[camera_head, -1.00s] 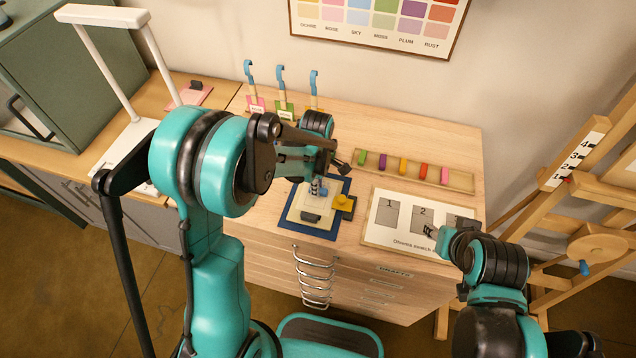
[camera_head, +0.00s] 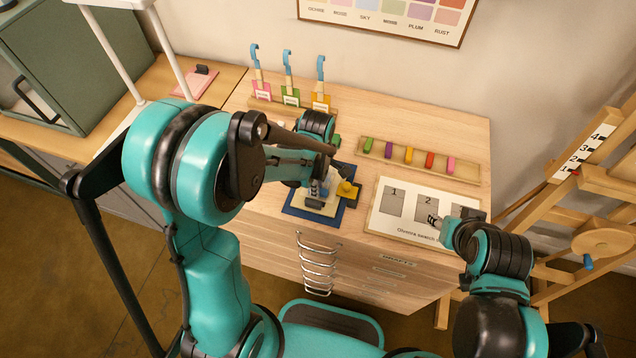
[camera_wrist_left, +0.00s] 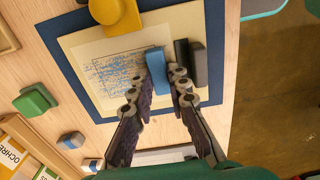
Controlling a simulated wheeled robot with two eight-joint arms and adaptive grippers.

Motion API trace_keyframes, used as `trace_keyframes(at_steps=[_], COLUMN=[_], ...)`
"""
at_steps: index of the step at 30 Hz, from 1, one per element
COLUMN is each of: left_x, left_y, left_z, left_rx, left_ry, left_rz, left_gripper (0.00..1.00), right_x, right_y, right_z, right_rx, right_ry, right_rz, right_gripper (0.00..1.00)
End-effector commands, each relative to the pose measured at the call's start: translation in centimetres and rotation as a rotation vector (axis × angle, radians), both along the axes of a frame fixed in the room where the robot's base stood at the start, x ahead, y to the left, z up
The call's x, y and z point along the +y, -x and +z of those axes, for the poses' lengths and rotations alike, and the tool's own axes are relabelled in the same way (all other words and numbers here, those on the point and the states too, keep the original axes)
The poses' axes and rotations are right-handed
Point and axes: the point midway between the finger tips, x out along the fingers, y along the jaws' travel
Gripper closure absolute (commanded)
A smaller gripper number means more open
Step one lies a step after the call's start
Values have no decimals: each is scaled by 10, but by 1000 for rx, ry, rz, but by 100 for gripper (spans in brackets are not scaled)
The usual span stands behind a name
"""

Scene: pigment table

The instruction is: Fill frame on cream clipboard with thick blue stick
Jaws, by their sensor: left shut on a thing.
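The cream clipboard (camera_wrist_left: 90,40) lies on a navy board (camera_wrist_left: 72,62), and its pale sheet carries a thin-lined frame (camera_wrist_left: 118,70) with dense blue scribbles inside. My left gripper (camera_wrist_left: 165,82) is shut on the thick blue stick (camera_wrist_left: 157,65), near the frame's right edge. Whether the stick's tip touches the paper cannot be told. In the head view, my left gripper (camera_head: 322,178) is over the clipboard (camera_head: 302,203), hiding part of it. My right gripper (camera_head: 433,221) is over the numbered card; its jaws are too small to read.
A yellow-knobbed block (camera_head: 347,189) and a dark block (camera_wrist_left: 197,62) sit at the clipboard's edges. A green block (camera_wrist_left: 35,101) lies left in the wrist view. A tray of coloured sticks (camera_head: 420,160) and a numbered card (camera_head: 400,222) are to the right in the head view.

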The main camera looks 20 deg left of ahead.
Motion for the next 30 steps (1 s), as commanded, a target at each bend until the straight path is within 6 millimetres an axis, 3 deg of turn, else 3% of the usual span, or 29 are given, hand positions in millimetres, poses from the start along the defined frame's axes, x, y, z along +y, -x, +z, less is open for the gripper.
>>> trace_keyframes(at_steps=[30], left_x=[-1], left_y=[-50], left_z=[0], left_rx=[-1], left_ry=[0], left_rz=[0], left_gripper=[100], right_x=[0], right_y=[0], right_z=[-6], right_rx=[0], right_ry=[0], right_rz=[0], right_gripper=[60])
